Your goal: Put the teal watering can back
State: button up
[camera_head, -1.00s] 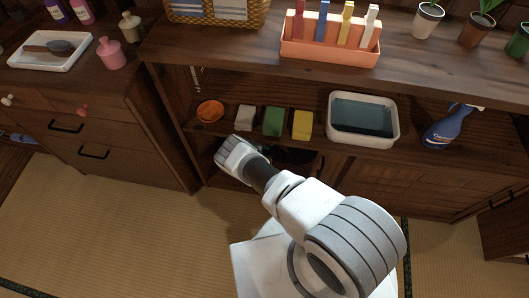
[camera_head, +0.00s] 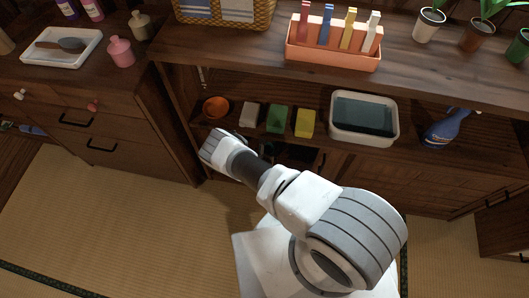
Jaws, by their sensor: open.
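I cannot make out a teal watering can anywhere in view. My arm reaches from the lower right up to the front left of the low shelf. The end of the arm with my gripper (camera_head: 213,146) is in front of the cabinet, just below the shelf's left part. Its fingertips are hidden, and no object shows in it. The shelf (camera_head: 365,151) spans the cabinet under the top. The space below the shelf, behind my arm, is dark and partly hidden.
On the shelf are an orange bowl (camera_head: 216,107), a white block (camera_head: 249,115), a green block (camera_head: 278,119), a yellow block (camera_head: 305,122), a grey basin (camera_head: 392,127) and a blue spray bottle (camera_head: 446,128). An orange holder (camera_head: 330,60) stands on top. The tatami (camera_head: 110,225) at left is clear.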

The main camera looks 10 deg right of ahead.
jog(key=shift+p+v, duration=0.8)
jog(key=shift+v, duration=1.9)
